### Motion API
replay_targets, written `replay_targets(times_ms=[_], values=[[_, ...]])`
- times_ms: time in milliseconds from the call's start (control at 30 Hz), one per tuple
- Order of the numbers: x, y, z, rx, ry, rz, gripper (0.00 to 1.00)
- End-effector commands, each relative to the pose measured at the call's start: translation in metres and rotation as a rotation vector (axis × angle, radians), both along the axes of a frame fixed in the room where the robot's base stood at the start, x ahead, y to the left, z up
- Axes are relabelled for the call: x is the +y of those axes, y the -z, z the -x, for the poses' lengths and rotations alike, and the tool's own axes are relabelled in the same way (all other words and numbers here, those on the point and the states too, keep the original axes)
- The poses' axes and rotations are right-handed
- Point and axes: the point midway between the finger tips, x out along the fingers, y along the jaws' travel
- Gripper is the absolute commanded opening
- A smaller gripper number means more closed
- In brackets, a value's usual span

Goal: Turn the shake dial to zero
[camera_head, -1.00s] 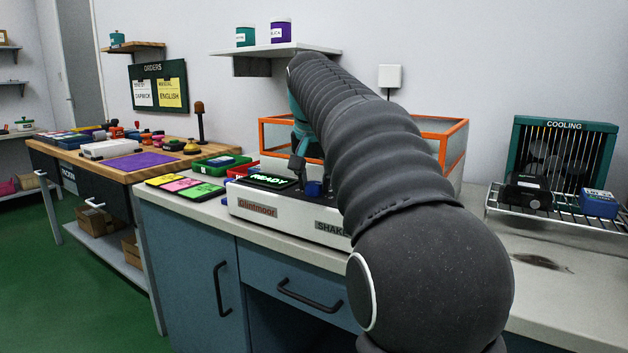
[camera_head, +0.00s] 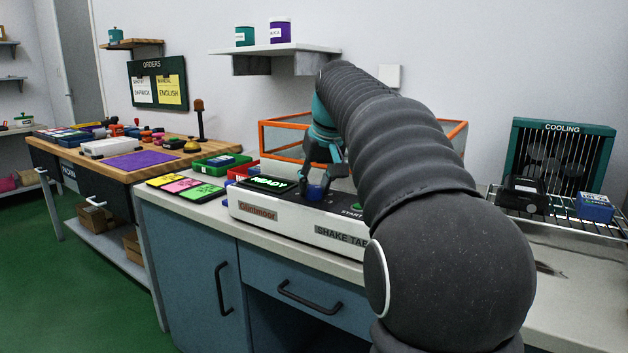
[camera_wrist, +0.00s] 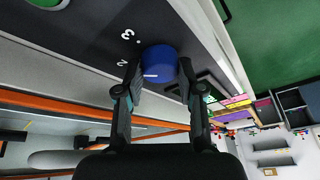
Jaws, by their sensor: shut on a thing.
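The shake dial is a blue round knob (camera_head: 314,191) on the top panel of the white shake table (camera_head: 285,228). In the wrist view the dial (camera_wrist: 158,62) shows a white pointer line, with the printed numbers 3 and 2 beside it on the dark panel. My gripper (camera_head: 322,180) reaches down to the dial. In the wrist view its two fingers (camera_wrist: 160,80) are on either side of the dial and closed on it. The panel's display (camera_head: 269,183) reads READY in green. A zero mark is not visible.
An orange-framed clear guard (camera_head: 285,123) stands behind the panel. Coloured cards (camera_head: 183,186) and a green tray (camera_head: 215,166) lie to the left. A cooling rack (camera_head: 563,160) stands at right.

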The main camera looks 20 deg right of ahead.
Motion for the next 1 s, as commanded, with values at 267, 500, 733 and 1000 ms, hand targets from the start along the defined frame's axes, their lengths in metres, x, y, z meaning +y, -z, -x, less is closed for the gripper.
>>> replay_targets(times_ms=[267,500,733,1000], values=[[-0.0014,0.0006,-0.0007,0.0,-0.209,0.0,0.03],[-0.001,0.0006,-0.0011,0.0,-0.328,0.0,0.03],[-0.0012,0.0006,-0.001,0.0,-0.375,0.0,0.03],[-0.001,0.0006,-0.0009,0.001,-0.385,0.001,0.03]])
